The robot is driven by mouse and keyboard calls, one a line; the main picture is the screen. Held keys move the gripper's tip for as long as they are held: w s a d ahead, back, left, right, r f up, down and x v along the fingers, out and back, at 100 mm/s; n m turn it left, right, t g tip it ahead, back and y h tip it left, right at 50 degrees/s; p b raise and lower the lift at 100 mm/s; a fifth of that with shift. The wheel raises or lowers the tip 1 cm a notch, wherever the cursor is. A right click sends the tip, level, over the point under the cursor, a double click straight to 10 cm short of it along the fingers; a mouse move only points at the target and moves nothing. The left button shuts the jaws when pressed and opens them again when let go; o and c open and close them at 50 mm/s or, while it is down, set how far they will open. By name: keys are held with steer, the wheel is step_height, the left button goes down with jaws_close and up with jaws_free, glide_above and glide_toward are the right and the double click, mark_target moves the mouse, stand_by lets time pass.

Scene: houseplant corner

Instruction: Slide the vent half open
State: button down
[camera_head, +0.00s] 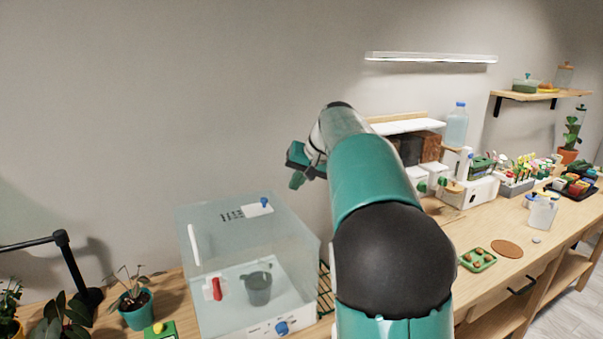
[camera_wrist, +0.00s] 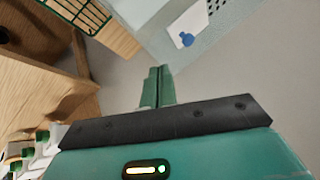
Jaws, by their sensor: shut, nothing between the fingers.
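The clear box (camera_head: 245,260) stands on the bench at lower centre. On its top is the vent, a white slide plate (camera_head: 262,209) with a blue knob (camera_head: 264,202). Dark vent holes (camera_head: 231,215) show beside the plate on its left. In the wrist view the white plate (camera_wrist: 199,22), the blue knob (camera_wrist: 186,39) and some of the holes (camera_wrist: 214,6) show near the top edge. My gripper (camera_head: 296,181) is above and to the right of the knob, apart from it. Its fingers (camera_wrist: 159,72) are shut together and empty.
A red handle (camera_head: 217,289), a dark pot (camera_head: 257,289) and a blue dial (camera_head: 281,327) are at the box. A wire rack (camera_head: 325,288) lies at its right. Potted plants (camera_head: 136,307) stand left. Shelving and tools crowd the bench at right. Air above the box is clear.

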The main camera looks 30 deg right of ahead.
mark_target(268, 205)
steer(key=x, duration=0.3)
steer(key=shift+w+a+f, duration=0.1)
steer(key=shift+w+f, duration=0.05)
steer(key=shift+f, duration=0.2)
steer(key=w+a, duration=0.1)
steer(key=w+a+f, duration=0.1)
steer(key=a, duration=0.1)
steer(key=shift+a, duration=0.3)
